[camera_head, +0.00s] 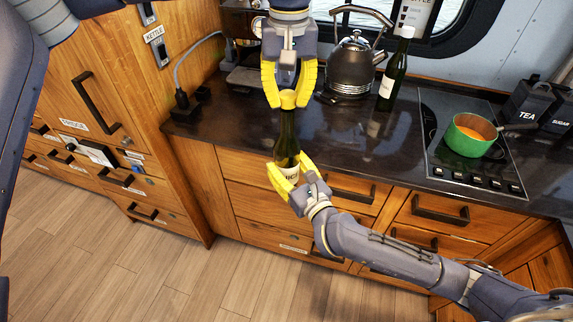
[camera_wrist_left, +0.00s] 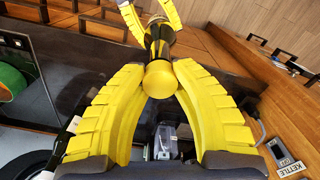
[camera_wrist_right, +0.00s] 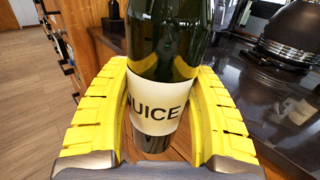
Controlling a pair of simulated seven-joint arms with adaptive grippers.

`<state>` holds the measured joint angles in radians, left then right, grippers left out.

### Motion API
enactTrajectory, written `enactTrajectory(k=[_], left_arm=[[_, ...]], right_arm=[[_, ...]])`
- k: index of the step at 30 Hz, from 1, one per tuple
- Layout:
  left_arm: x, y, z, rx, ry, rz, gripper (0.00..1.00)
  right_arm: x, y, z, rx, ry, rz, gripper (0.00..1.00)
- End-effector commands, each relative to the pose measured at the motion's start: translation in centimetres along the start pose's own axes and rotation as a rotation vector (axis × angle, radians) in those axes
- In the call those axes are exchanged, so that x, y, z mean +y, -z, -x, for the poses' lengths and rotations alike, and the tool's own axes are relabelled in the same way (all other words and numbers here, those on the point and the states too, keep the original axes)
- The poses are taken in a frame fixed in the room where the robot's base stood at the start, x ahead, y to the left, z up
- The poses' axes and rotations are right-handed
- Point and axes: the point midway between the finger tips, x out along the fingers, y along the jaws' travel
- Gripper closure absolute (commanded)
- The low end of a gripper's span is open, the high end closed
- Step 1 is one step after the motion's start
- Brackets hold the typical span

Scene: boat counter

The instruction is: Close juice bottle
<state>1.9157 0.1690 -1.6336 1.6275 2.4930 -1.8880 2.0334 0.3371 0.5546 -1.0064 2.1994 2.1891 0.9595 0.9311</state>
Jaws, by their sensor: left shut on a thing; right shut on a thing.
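The green juice bottle (camera_head: 287,140) stands upright in front of the counter edge. Its pale label reads JUICE in the right wrist view (camera_wrist_right: 158,106). My right gripper (camera_head: 283,172) is shut around its lower body at the label. The yellow cap (camera_head: 288,99) is at the top of the bottle's neck; it also shows in the left wrist view (camera_wrist_left: 160,80). My left gripper (camera_head: 288,103) points down from above and is shut on the cap. The cap lines up with the neck, but I cannot tell whether it is seated on it. The fingers partly hide the cap's sides.
A dark kettle (camera_head: 352,66) and a second green bottle (camera_head: 394,76) stand on the dark counter (camera_head: 235,115). A green pot (camera_head: 468,140) is on the cooktop (camera_head: 432,120) at right. TEA (camera_head: 528,103) and SUGAR canisters stand beyond. Wooden drawers (camera_head: 245,200) are below.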

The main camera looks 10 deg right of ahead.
Motion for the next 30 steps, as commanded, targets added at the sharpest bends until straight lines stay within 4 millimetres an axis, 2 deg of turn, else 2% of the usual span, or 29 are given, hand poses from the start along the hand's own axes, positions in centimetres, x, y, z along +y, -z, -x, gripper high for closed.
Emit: enactTrajectory(k=[23, 30], left_arm=[[0.0, -0.03, 0.02, 0.004, -0.002, 0.001, 0.84], [0.01, -0.05, -0.69, 0.003, -0.002, 0.0, 0.84]], right_arm=[[0.0, -0.11, -0.02, -0.002, 0.0, 0.0, 0.9], [0.0, -0.11, -0.02, -0.002, 0.0, 0.0, 0.9]])
